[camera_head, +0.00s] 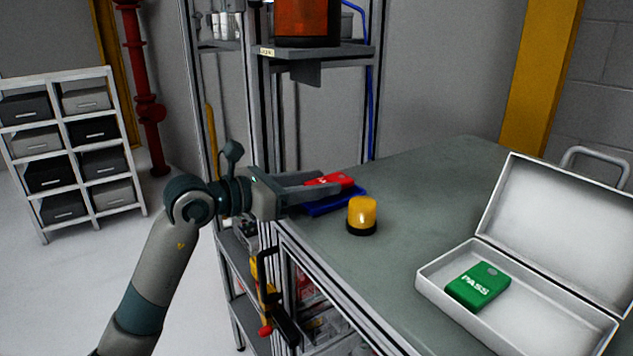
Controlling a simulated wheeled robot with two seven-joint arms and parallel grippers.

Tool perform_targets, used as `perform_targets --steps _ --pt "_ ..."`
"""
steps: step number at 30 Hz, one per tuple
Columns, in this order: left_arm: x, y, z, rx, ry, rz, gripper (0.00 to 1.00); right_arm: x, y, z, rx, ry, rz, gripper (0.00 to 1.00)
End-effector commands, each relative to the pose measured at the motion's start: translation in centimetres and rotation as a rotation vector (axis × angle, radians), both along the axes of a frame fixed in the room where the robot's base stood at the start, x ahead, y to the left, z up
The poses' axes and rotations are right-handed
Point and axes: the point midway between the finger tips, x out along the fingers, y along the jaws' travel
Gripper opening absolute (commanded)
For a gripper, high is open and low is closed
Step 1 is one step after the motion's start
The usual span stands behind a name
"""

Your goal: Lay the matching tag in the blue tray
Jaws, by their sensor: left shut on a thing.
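My left gripper (322,187) reaches in from the left over the table's far left part. It is shut on a red tag (331,180), held at or just above the blue tray (335,204). I cannot tell whether the tag touches the tray. The gripper fingers hide part of the tray and tag. A green tag (478,286) marked PASS lies in the open white case (437,281) at the right. My right gripper is not in view.
A yellow beacon with a dark base (362,215) stands on the table close to the tray's right. The grey tabletop (430,190) is clear between beacon and case. The case lid (560,225) stands open. A metal shelf frame (264,100) rises behind the gripper.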

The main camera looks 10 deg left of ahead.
Motion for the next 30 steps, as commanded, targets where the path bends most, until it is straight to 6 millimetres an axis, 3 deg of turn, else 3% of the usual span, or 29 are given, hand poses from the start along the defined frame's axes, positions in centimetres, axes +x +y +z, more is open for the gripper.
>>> perform_targets --steps 21,22,23,24,30 --pt "0.0 0.0 -1.2 0.0 0.0 0.0 0.13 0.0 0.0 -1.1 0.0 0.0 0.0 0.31" --pt "0.0 0.0 -1.2 0.0 0.0 0.0 0.46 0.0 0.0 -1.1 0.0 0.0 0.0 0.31" --pt "0.0 0.0 -1.2 0.0 0.0 0.0 0.53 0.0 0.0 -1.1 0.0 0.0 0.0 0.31" --pt "0.0 0.0 -1.2 0.0 0.0 0.0 0.57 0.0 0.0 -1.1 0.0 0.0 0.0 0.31" --pt "0.0 0.0 -1.1 0.0 0.0 0.0 0.57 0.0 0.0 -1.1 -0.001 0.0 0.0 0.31"
